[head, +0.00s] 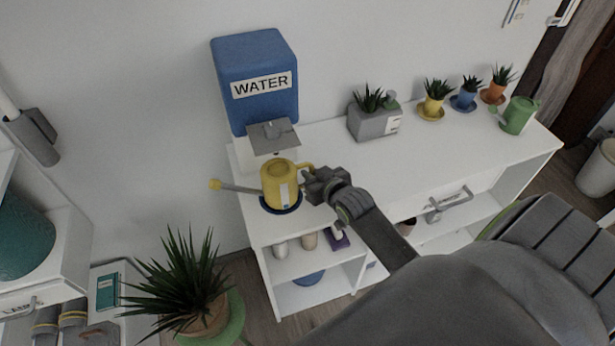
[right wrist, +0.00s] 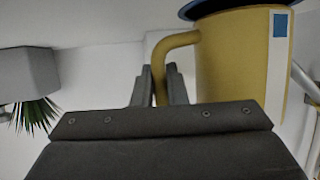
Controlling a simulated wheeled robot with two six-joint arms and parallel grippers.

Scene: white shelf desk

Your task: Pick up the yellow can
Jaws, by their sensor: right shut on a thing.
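The yellow can (head: 279,184) is a watering can with a long spout pointing left and a handle on its right side. It is at the left end of the white shelf desk, at a blue round saucer (head: 282,206); I cannot tell whether it touches the saucer. My right gripper (head: 310,186) is at the can's handle and is shut on it. In the right wrist view the can (right wrist: 240,60) is at the upper right, with its handle between the fingers (right wrist: 160,88). My left gripper is not in view.
A blue water dispenser (head: 256,75) stands behind the can. A grey planter (head: 374,122), small potted plants and a green watering can (head: 519,114) stand along the desk (head: 330,150) to the right. A large potted plant (head: 195,285) is in front at left. The desk's middle top is clear.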

